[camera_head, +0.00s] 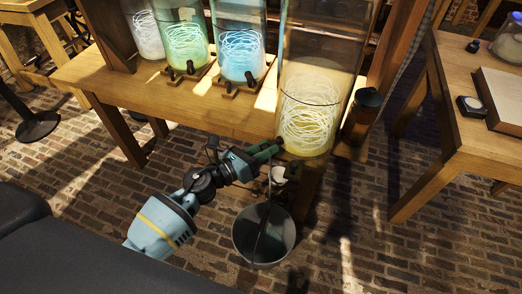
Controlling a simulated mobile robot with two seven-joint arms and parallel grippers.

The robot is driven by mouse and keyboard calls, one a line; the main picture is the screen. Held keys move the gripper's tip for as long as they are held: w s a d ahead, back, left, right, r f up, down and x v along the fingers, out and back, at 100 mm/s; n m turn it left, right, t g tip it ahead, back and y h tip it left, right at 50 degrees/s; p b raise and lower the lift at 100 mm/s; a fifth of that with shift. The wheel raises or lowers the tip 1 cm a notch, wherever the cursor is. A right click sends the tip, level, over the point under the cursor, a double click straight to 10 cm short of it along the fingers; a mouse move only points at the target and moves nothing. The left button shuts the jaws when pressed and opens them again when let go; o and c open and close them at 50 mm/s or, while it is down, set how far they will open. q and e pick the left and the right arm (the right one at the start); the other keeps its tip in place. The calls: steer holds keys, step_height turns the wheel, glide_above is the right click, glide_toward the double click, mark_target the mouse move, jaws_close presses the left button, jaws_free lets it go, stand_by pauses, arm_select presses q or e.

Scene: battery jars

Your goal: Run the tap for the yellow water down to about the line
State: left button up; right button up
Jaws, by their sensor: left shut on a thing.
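My left gripper (275,152) reaches in from the lower left to the foot of this jar. Its jaws are shut on the tap there, which is mostly hidden by the gripper. A grey metal bucket (264,236) is below the tap on the brick floor. My right gripper is not in view.
Blue (241,50), green (184,45) and clear (145,30) jars stand left along the bench (150,95). A dark lidded jar (363,112) is close to the right of the yellow one. Another table (450,110) is at the right. Brick floor is open in front.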

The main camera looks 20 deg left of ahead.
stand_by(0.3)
arm_select(q)
steer(key=shift+f+m+b, duration=0.15)
steer(key=shift+m+b, duration=0.15)
steer(key=shift+m, duration=0.1)
steer(key=m+b, duration=0.2)
steer(key=m, duration=0.1)
steer(key=shift+m, duration=0.4)
steer(key=shift+m+b, duration=0.6)
steer(key=shift+m, duration=0.4)
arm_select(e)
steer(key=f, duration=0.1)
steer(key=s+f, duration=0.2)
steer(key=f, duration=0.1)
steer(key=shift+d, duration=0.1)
